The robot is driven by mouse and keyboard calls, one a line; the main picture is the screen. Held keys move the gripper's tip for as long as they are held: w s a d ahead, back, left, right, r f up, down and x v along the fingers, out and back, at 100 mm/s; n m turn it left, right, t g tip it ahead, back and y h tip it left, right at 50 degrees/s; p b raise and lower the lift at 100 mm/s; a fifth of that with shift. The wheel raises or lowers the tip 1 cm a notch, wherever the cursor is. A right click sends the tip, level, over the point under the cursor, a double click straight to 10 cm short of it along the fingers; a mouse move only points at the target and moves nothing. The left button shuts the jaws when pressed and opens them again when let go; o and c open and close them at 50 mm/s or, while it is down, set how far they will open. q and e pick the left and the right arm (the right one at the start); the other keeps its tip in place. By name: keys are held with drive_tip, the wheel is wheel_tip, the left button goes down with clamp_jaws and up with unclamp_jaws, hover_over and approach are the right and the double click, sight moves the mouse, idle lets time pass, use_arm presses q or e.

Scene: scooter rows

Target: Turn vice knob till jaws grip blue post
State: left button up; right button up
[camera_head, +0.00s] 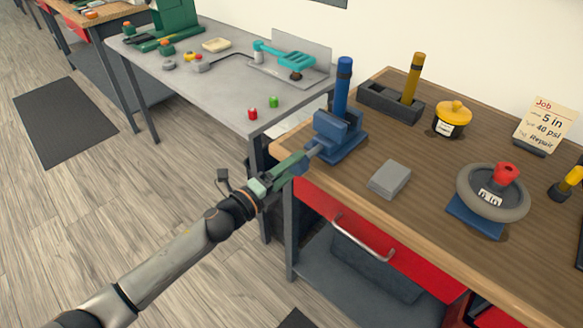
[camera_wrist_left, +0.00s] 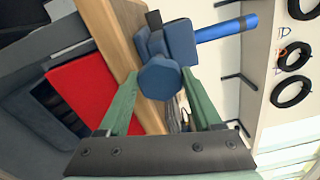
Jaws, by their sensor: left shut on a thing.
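The blue vice (camera_head: 347,146) sits at the left end of the wooden bench. In the head view the knob is mostly hidden by the fingers. My right gripper is not in view.
On the bench are a grey block (camera_head: 390,179), a dark holder (camera_head: 389,103) with a yellow post, a yellow-lidded jar (camera_head: 451,119), a wheel (camera_head: 494,192) and a job card (camera_head: 545,125). A red drawer (camera_head: 350,228) lies below. A grey table (camera_head: 228,92) stands behind left.

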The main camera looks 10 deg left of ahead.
use_arm(q)
drive_tip(key=shift+m, duration=0.5)
drive_tip(key=o, duration=1.4)
drive_tip(key=shift+c, duration=0.2)
drive_tip(key=b+v, duration=0.1)
drive_tip(key=v, duration=1.1)
drive_tip(key=shift+s, duration=0.25)
drive_tip(key=shift+a, duration=0.1)
